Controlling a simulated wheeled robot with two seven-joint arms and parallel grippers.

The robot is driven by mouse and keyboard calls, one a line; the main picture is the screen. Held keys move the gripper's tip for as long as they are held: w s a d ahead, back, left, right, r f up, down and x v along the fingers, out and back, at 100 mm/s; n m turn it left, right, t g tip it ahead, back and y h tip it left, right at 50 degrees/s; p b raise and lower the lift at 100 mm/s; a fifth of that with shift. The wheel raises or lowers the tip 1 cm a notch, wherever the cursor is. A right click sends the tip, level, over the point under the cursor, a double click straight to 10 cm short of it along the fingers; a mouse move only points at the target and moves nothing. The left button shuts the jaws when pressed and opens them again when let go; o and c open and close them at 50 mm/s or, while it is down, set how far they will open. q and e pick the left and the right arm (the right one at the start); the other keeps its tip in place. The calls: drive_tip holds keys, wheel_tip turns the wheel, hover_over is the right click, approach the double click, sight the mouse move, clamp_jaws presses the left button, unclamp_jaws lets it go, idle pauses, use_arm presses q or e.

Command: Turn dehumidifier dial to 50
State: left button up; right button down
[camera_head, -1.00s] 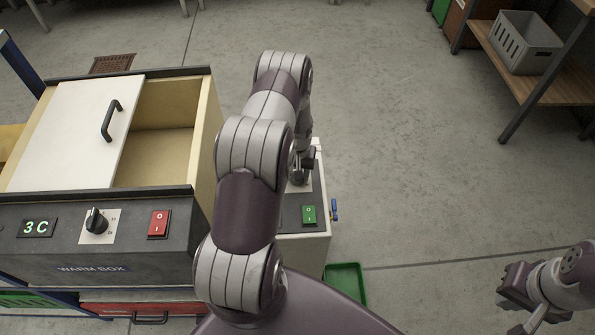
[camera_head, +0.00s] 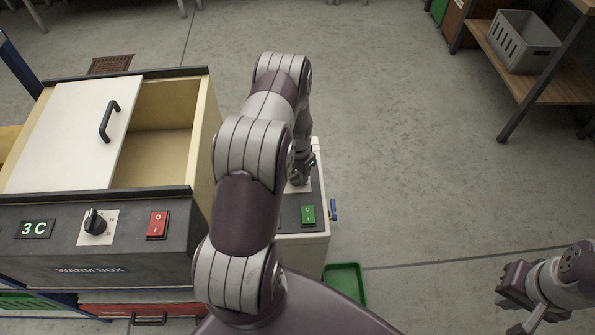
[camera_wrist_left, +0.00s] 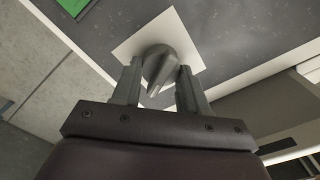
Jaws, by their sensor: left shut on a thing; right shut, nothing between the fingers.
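The dehumidifier (camera_head: 303,251) is the pale cabinet with a dark top panel, partly behind my left arm in the head view. Its dial (camera_wrist_left: 159,64) is a grey pointed knob on a white plate (camera_wrist_left: 136,45) in the left wrist view. My left gripper (camera_wrist_left: 158,72) is shut on the dial, one finger on each side, and it also shows in the head view (camera_head: 301,178). The knob's pointer faces the gripper palm in the wrist view. The scale marks and any reading are hidden or too small to read. My right gripper (camera_head: 510,287) is shut and empty at the lower right, over bare floor.
A green switch (camera_head: 308,214) is on the dehumidifier's panel, with a blue valve (camera_head: 334,210) at its side. The warm box (camera_head: 50,245), with its own dial (camera_head: 95,221) and red switch (camera_head: 157,224), stands close on the left. A green tray (camera_head: 346,283) lies below.

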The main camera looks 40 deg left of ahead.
idle(0.3)
use_arm(q)
drive_tip(key=o, duration=1.1)
drive_tip(key=shift+c, duration=0.2)
drive_tip(key=shift+r, duration=0.1)
wheel_tip(320, 180, up, 13)
drive_tip(key=p, duration=0.1)
drive_tip(key=shift+f, duration=0.2)
